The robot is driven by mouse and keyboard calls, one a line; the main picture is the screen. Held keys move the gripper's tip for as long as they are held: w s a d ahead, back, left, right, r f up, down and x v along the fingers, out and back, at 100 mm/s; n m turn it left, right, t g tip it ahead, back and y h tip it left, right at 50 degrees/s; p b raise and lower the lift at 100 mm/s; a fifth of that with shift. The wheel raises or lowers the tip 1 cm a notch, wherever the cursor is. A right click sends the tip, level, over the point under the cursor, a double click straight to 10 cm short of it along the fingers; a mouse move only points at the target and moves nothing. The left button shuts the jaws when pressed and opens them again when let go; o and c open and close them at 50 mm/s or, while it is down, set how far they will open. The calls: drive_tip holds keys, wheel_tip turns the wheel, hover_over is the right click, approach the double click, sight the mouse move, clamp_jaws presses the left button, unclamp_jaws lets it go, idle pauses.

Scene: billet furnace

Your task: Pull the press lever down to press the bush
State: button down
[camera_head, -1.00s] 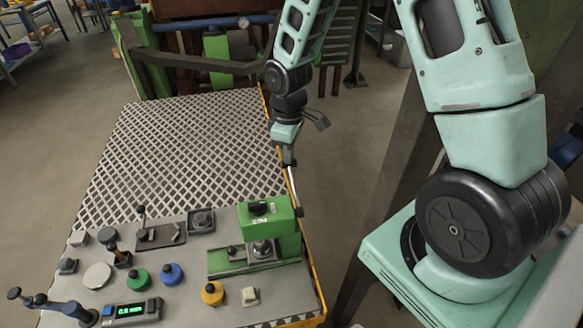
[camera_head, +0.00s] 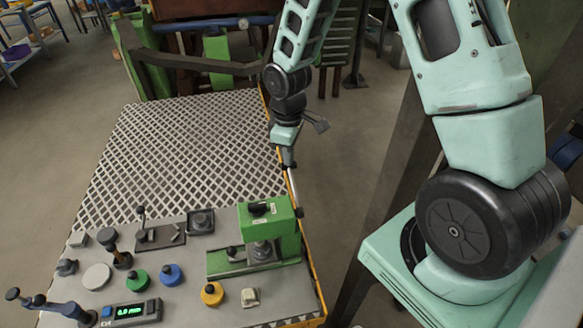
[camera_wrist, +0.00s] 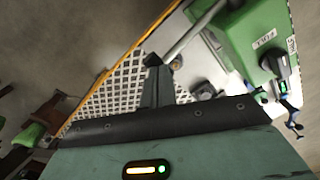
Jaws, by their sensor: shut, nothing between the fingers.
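The green press (camera_head: 284,222) stands at the right edge of the work table. Its lever (camera_head: 292,183) is a thin silver rod running from the press's right side up toward my gripper (camera_head: 288,163). My gripper is shut and empty. I cannot tell whether the fingers touch the knob. A metal part (camera_head: 262,248) sits under the press head, mostly shadowed; I cannot make out the bush clearly.
The table's grated top (camera_head: 185,145) is bare behind the press. Left of the press are several buttons, small levers and a green-lit display (camera_head: 130,312). A yellow edge (camera_head: 312,270) borders the table on the right, with open floor (camera_head: 345,150) beyond.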

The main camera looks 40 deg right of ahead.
sight(288, 167)
drive_tip(key=shift+f, duration=0.15)
drive_tip(key=shift+w+f, duration=0.15)
drive_tip(key=shift+f, duration=0.05)
drive_tip(key=shift+w+d+f+b, duration=0.15)
drive_tip(key=shift+f+b, duration=0.4)
drive_tip(key=shift+f, duration=0.4)
idle(0.9)
drive_tip(key=shift+f, duration=0.15)
drive_tip(key=shift+f+b, duration=0.3)
drive_tip(key=shift+f, duration=0.25)
idle(0.5)
drive_tip(key=shift+f, duration=0.2)
drive_tip(key=shift+f+b, duration=0.3)
drive_tip(key=shift+f, duration=0.05)
idle(0.9)
wheel_tip(288, 167, up, 10)
drive_tip(key=p, duration=0.8)
drive_tip(key=shift+w+f, duration=0.1)
drive_tip(key=shift+f, duration=0.05)
